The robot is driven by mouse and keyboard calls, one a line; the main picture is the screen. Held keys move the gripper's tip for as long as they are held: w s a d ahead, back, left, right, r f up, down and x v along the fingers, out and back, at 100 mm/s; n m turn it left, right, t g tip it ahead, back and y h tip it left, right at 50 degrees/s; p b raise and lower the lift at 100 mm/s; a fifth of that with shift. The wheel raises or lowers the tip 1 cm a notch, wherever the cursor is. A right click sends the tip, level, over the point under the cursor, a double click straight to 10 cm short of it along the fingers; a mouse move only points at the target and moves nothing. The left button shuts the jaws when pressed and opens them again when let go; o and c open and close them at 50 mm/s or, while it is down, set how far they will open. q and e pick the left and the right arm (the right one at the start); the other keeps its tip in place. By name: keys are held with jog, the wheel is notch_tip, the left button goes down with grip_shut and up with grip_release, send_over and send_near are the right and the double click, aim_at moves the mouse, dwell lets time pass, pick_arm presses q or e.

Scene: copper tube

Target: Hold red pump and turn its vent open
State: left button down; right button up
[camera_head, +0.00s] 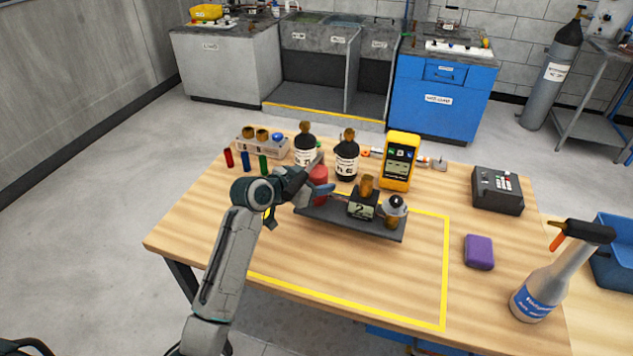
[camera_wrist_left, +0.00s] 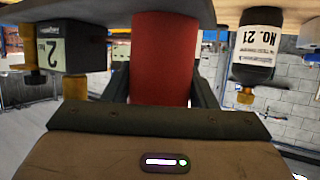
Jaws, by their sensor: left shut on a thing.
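The red pump (camera_head: 318,183) stands at the left end of a dark base plate (camera_head: 375,227) on the wooden table. In the left wrist view the red pump (camera_wrist_left: 164,60) shows upside down as a red cylinder between my fingers. My left gripper (camera_head: 312,187) is shut on the red pump, with one finger on each side of it. On the same base are a black box marked 2 (camera_head: 362,207) with a brass top and a round brass and dark fitting (camera_head: 393,212). The pump's vent cannot be made out. My right gripper is not in view.
Two dark bottles (camera_head: 346,158) and a yellow meter (camera_head: 400,160) stand just behind the base. A purple block (camera_head: 479,252), a spray bottle (camera_head: 556,275) and a dark control box (camera_head: 497,190) are to the right. The table front inside the yellow outline is clear.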

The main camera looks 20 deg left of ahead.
pick_arm(q)
jog(key=shift+f+b, duration=1.5)
jog(key=shift+f, duration=0.75)
dwell(0.5)
jog(key=shift+f, duration=0.3)
jog(key=shift+s, duration=0.1)
jog(key=shift+r, duration=0.1)
dwell(0.4)
jog(key=c, duration=0.5)
grip_release()
jog(key=shift+r, duration=0.1)
